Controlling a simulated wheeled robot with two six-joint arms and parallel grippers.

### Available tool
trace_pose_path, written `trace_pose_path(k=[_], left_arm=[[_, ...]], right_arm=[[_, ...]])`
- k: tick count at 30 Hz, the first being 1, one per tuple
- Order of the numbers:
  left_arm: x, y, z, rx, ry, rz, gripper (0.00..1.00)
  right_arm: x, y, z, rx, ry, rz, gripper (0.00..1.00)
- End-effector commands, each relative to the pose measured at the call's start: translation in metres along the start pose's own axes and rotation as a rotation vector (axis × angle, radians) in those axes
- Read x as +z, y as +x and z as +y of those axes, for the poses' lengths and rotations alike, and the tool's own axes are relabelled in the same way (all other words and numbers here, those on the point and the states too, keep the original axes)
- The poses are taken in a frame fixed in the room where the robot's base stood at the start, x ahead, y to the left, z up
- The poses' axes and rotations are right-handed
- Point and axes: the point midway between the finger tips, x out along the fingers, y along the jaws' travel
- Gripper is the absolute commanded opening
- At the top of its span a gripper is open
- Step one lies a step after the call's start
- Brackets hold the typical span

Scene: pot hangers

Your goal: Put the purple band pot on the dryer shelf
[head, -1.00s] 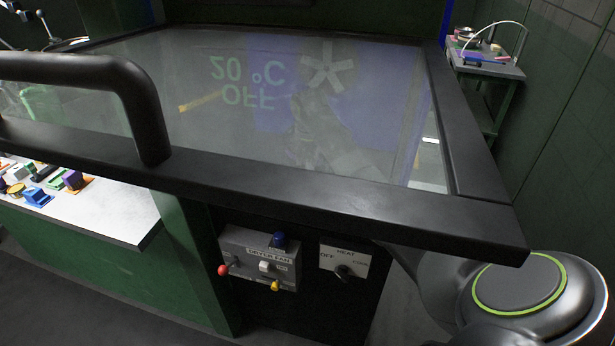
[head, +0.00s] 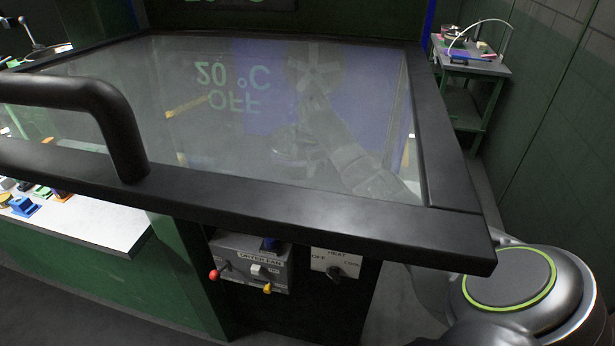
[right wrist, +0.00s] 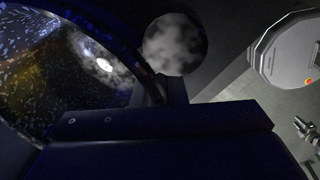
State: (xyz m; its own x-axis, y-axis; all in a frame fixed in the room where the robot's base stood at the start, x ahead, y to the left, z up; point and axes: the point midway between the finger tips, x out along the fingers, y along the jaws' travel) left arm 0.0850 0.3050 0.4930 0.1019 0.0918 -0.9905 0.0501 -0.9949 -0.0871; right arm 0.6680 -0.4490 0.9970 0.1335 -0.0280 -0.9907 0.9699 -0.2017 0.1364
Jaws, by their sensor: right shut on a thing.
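A dark glazed door (head: 250,195) with a black frame and a bar handle fills the middle of the head view. My right arm shows dimly through its glass, and my right gripper is blurred there. In the right wrist view my right gripper (right wrist: 160,115) is shut on a dark, speckled, curved vessel (right wrist: 60,80), apparently the pot; it is too dark to make out a purple band. The dryer shelf cannot be told apart behind the glass. My left gripper is not in view.
Below the door are a switch box (head: 250,264) with coloured knobs and a heat dial (head: 336,270). A white worktop (head: 95,222) with small coloured items stands at left. A green side table (head: 470,66) stands at the back right. Floor is clear at lower left.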

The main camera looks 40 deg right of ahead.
Motion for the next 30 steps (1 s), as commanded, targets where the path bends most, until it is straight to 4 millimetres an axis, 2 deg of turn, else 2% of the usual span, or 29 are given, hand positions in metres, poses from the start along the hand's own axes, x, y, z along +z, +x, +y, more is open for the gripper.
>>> trace_pose_path(k=[12, 24, 25, 29, 30], left_arm=[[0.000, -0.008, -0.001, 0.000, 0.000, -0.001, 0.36], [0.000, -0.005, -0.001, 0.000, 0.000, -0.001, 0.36], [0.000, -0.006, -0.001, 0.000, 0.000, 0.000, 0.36], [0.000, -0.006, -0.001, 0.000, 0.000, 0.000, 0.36], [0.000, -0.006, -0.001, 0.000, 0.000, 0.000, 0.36]], right_arm=[[0.000, 0.041, -0.004, 0.005, 0.000, -0.001, 0.00], [0.000, 0.047, -0.005, 0.006, 0.001, -0.001, 0.00], [0.000, 0.048, -0.006, 0.001, 0.001, -0.001, 0.16], [0.000, 0.048, -0.007, 0.001, 0.001, -0.001, 0.33], [0.000, 0.048, -0.007, 0.001, 0.001, -0.001, 0.34]])
